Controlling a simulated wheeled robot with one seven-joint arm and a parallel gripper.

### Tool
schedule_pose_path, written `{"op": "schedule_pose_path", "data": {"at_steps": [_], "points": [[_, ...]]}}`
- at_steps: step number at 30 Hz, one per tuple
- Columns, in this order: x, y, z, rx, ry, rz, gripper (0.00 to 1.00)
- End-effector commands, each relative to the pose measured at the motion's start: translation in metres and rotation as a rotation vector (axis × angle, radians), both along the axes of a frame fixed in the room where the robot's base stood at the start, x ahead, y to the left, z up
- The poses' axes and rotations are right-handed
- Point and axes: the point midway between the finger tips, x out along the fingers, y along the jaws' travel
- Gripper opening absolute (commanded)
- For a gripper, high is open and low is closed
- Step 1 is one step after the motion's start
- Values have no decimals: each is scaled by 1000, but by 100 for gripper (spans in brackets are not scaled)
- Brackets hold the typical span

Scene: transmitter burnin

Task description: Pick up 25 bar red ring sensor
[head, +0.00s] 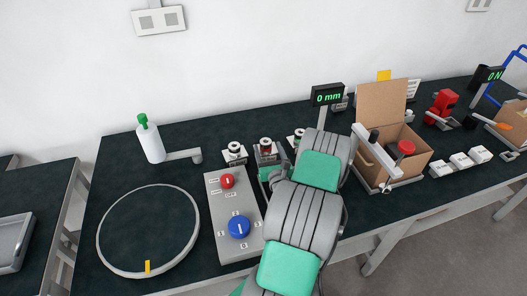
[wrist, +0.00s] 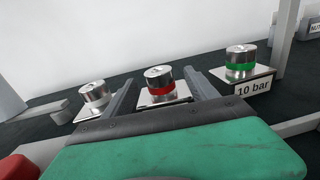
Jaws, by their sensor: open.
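The red ring sensor (wrist: 160,84) is a short silver cylinder with a red band, upright on a pale plate in the wrist view. In the head view, the red ring sensor (head: 265,145) stands in the middle of a row at the back. My gripper (wrist: 160,80) is open, with one finger on each side of the red ring sensor and a gap to it. The label of its plate is hidden behind my gripper. A pale-ringed sensor (wrist: 95,93) stands to the left. A green ring sensor (wrist: 240,60) stands to the right, labelled 10 bar.
A grey control box (head: 232,200) with red and blue knobs stands in front of the row. A white bottle (head: 151,146) stands at the back left, near a large ring (head: 101,243). A post with a 0 mm display (head: 327,95) and an open cardboard box (head: 381,105) are right.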

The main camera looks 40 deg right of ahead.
Motion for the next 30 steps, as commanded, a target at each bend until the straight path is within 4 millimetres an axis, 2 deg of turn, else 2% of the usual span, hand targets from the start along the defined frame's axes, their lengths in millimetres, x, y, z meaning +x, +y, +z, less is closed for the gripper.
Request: {"op": "schedule_pose_path", "data": {"at_steps": [1, 11, 15, 19, 26, 30], "points": [[4, -1, 5, 2, 2, 3, 67], [21, -9, 4, -1, 3, 6, 67], [40, -21, 7, -6, 3, 8, 67], [56, -32, 3, -4, 4, 8, 67], [59, -35, 0, -3, 3, 5, 67], [58, -35, 0, -3, 3, 5, 57]]}}
